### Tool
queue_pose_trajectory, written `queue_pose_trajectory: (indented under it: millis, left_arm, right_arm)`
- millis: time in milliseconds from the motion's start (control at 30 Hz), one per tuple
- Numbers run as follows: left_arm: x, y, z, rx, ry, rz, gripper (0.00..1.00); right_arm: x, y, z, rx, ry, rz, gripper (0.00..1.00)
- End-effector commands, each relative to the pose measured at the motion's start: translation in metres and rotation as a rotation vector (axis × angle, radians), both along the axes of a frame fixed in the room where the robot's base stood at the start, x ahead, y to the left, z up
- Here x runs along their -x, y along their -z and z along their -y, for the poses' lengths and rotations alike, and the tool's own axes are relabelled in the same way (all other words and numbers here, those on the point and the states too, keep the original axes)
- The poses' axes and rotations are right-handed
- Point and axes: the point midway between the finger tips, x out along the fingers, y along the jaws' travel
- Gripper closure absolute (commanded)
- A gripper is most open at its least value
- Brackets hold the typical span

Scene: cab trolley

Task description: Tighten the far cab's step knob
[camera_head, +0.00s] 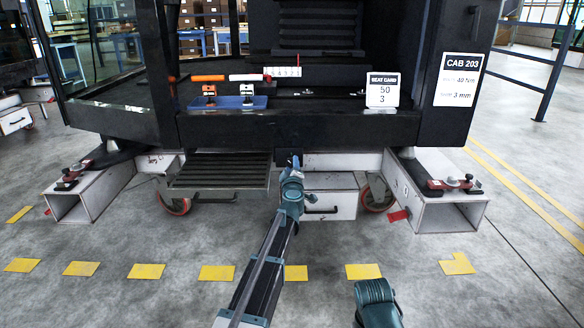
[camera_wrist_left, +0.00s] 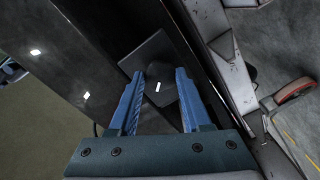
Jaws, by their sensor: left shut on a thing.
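The cab (camera_head: 300,128) stands on a trolley in front of me, with a "CAB 203" sheet (camera_head: 459,80) on its right post. Its grated step (camera_head: 219,171) hangs below the sill. My left gripper (camera_head: 292,163) is at the dark bracket (camera_head: 281,156) to the right of the step. In the left wrist view its blue fingers (camera_wrist_left: 161,74) are shut on a dark knob (camera_wrist_left: 158,72) in front of a dark square plate (camera_wrist_left: 165,50). The knob is hidden in the head view, and its seating cannot be told.
On the sill are a blue tray (camera_head: 228,103), an orange-and-white wrench (camera_head: 235,78) and a "SEAT CARD" sign (camera_head: 382,91). Trolley beams (camera_head: 447,218) jut out at both sides, with red-wheeled casters (camera_head: 376,197). Part of another cab shows at the left edge.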

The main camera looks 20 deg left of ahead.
Motion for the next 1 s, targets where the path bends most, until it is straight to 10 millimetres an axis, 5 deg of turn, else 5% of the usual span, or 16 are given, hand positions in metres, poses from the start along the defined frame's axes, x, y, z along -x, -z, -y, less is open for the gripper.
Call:
queue_pose_trajectory:
  millis: [500,1000]
  left_arm:
    - [0.0010,0.0009,0.0007,-0.446,0.002,-0.129,1.00]
    - [0.0013,0.0012,0.0004,-0.678,0.002,-0.194,1.00]
  right_arm:
    - [0.0000,0.0009,0.0000,0.000,0.000,0.000,0.50]
    - [0.0000,0.0011,0.0000,0.000,0.000,0.000,0.50]
